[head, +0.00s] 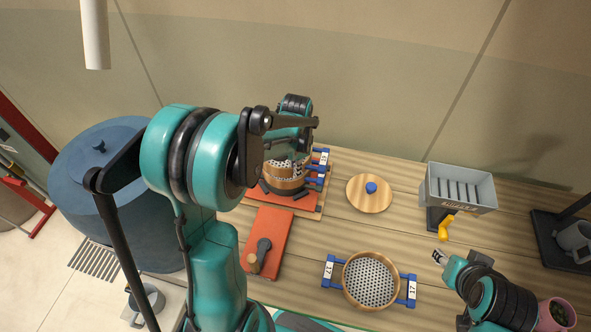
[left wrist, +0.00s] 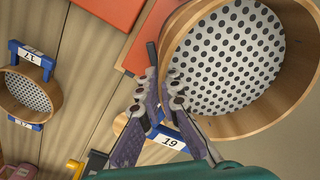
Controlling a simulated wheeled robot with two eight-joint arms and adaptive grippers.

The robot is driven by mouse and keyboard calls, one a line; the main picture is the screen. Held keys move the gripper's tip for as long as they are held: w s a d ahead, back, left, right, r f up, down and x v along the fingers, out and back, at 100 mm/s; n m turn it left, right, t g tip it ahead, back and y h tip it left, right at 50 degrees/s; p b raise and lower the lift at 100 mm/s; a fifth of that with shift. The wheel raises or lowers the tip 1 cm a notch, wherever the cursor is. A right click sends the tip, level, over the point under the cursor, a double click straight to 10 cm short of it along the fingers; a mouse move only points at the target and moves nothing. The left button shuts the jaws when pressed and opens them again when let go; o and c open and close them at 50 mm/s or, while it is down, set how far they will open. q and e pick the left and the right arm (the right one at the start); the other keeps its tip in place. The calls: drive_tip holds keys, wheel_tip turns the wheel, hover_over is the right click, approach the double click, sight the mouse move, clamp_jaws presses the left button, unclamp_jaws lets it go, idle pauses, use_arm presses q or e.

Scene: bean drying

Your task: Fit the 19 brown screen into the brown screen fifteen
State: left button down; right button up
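A round wooden-rimmed screen (head: 284,183) with a perforated white plate is at the back left of the table, by an orange base. My left gripper (head: 287,158) is over it and partly hides it. In the left wrist view the screen's perforated plate (left wrist: 228,60) fills the right side. There the left fingers (left wrist: 161,80) are close together at its rim, with a blue handle labelled 19 (left wrist: 172,139) behind them. Several blue handles (head: 318,170) sit one above another at the screen's right; which screen each belongs to is unclear. My right gripper (head: 439,257) is at the right, apart from the screens.
Another screen (head: 370,280) with blue handles, one labelled 17, lies at the front middle. A round wooden lid (head: 369,194) with a blue knob, a grey slotted box (head: 459,188), a yellow piece (head: 446,228) and an orange board (head: 266,240) are nearby.

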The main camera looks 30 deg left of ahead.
use_arm(q)
drive_tip(key=shift+f+b, duration=0.65)
drive_tip(key=shift+f, duration=0.15)
idle(0.4)
drive_tip(key=c, duration=1.6)
unclamp_jaws()
drive_tip(key=shift+c, duration=0.2)
drive_tip(key=shift+r, duration=0.1)
drive_tip(key=shift+r+p, duration=2.55)
drive_tip(key=shift+r, duration=0.9)
